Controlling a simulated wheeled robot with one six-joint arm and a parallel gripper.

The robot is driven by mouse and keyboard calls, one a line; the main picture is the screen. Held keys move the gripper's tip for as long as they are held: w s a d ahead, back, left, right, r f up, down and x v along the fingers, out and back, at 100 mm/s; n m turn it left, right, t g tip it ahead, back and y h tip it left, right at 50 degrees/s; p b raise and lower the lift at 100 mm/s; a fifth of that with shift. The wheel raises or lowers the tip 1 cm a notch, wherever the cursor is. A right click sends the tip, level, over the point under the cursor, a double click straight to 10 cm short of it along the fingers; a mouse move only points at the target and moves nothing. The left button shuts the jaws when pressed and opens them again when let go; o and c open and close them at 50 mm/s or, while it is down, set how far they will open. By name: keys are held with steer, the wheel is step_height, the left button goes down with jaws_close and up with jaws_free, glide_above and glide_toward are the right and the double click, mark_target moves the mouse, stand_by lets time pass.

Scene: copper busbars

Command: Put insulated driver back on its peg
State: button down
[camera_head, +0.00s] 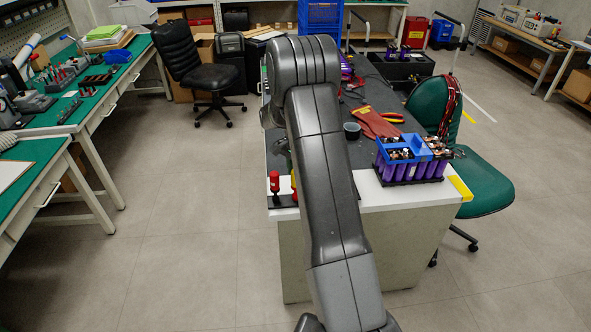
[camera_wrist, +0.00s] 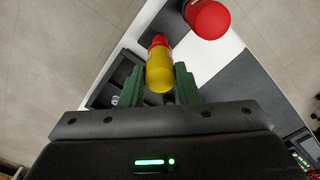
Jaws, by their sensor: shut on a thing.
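The insulated driver, with a yellow and red handle (camera_wrist: 160,72), is between the green fingers of my gripper (camera_wrist: 159,68) in the wrist view. My gripper is shut on the handle. The driver's shaft and tip are hidden. In the head view my arm covers the gripper; a thin red and yellow sliver (camera_head: 294,186) shows beside the arm. A black rack (camera_head: 284,201) lies on the white end of the bench below. I cannot see its pegs clearly, nor tell whether the driver touches it.
Another red-handled tool (camera_head: 274,182) stands upright on the rack, close to the held driver; it also shows in the wrist view (camera_wrist: 208,19). A blue and purple battery module (camera_head: 411,160), red gloves (camera_head: 378,123) and a small dark cup (camera_head: 352,131) are farther right on the bench.

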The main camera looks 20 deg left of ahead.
steer(key=shift+f+b, duration=0.2)
steer(key=shift+b, duration=0.1)
steer(key=c, duration=1)
jaws_free()
steer(key=shift+r, duration=0.15)
steer(key=shift+r+p, duration=1.65)
steer(key=shift+r, duration=1.2)
